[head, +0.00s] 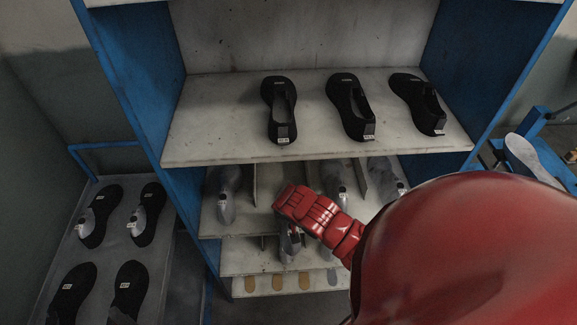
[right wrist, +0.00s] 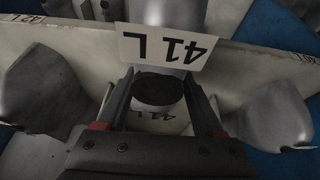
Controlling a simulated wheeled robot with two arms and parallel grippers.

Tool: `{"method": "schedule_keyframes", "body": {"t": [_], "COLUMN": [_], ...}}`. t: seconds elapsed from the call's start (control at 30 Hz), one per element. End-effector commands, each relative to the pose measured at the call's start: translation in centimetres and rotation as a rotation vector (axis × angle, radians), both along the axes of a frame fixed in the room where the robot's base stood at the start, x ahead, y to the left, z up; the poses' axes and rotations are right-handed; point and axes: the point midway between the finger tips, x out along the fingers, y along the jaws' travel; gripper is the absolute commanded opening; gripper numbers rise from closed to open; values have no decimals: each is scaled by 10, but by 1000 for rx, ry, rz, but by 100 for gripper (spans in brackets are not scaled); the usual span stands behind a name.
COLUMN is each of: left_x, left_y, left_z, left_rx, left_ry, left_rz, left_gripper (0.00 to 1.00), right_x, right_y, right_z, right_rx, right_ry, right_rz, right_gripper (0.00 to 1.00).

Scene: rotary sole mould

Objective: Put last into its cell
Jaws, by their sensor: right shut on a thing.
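My right gripper (right wrist: 160,100) is shut on a grey last (head: 290,245) with a round black top. In the head view, my red right hand covers much of it and the gripper's fingers. The last hangs low in front of the cell shelf (head: 238,226), at the cell between two occupied ones. In the right wrist view, a white tag reading 41 L (right wrist: 165,48) stands just beyond the fingers. A smaller 41 L marking (right wrist: 155,116) shows below the black top. I cannot tell whether the last touches the shelf. My left gripper is not in view.
Other grey lasts stand in cells left (head: 226,198) and right (head: 336,180), separated by thin dividers (head: 255,185). Black soles (head: 350,105) lie on the shelf above. A board with more soles (head: 120,287) is at left. Blue side panels (head: 125,75) flank the rack.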

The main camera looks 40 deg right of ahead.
Motion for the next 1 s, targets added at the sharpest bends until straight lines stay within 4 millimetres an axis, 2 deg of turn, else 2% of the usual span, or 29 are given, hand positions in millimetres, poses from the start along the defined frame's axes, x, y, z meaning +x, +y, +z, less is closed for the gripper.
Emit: {"method": "schedule_keyframes", "body": {"t": [0.07,0.1,0.23,0.67,1.0], "left_x": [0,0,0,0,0], "left_y": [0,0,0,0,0], "left_z": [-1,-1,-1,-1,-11], "left_rx": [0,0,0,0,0], "left_ry": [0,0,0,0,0], "left_rz": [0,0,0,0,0], "left_gripper": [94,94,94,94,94], "right_x": [1,1,0,-1,-14], "right_y": [0,0,0,1,9], "right_z": [-1,-1,-1,4,46], "right_rx": [-1,-1,0,1,0], "right_ry": [-3,-2,-1,-1,-7], "right_rz": [0,1,0,-1,-1], "right_gripper": [0,76,99,99,99]}}
